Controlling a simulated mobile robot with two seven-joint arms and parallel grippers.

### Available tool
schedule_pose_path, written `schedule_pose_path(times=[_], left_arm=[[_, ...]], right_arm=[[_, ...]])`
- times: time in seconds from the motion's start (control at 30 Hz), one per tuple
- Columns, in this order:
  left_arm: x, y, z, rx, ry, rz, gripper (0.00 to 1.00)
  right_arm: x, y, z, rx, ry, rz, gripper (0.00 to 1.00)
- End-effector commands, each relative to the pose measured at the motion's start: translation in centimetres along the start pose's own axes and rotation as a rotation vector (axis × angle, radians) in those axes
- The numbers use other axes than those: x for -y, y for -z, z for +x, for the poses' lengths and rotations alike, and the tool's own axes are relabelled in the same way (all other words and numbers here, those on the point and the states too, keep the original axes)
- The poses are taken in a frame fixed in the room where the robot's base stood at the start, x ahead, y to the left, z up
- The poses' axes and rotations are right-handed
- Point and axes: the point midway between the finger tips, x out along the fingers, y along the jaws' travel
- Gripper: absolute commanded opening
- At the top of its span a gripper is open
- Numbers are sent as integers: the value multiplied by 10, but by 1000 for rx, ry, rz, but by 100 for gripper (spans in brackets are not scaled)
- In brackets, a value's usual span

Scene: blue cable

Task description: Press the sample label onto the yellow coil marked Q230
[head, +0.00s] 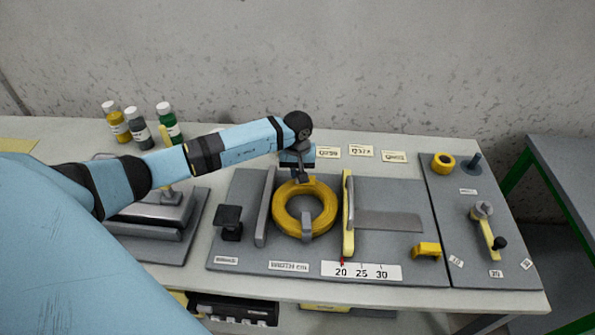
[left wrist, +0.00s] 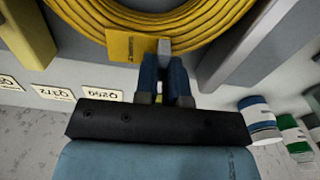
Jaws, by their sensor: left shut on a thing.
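The yellow coil (head: 278,212) lies flat on the grey gauge board between a grey bar and a yellow-edged jaw. It also shows in the left wrist view (left wrist: 225,25). My left gripper (head: 303,178) reaches down to the coil's far rim, its fingers close together. In the left wrist view the fingertips (left wrist: 165,50) are at a flat yellow tag (left wrist: 128,46), which lies against the coil's edge. The tag appears to be the sample label; its marking is too small to read, and the fingertips hide part of it. My right gripper is not in view.
Several pale cards (head: 360,151) with codes lie behind the board. The WIDTH cm scale (head: 361,271) is at its front. Bottles (head: 168,122) stand at back left. A crank board (head: 485,230) is at right.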

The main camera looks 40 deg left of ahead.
Motion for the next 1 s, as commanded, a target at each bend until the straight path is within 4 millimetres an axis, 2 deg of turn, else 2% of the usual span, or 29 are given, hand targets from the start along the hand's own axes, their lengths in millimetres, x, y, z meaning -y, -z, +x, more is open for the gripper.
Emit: schedule_pose_path(times=[0.83,0.87,0.9,1.0], left_arm=[[0,0,4,0,1,1,0],[0,0,4,1,1,1,12],[0,0,4,1,0,1,19],[0,0,4,1,0,1,19]], right_arm=[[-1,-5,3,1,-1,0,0],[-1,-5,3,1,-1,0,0],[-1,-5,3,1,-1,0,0],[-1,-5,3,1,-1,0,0]])
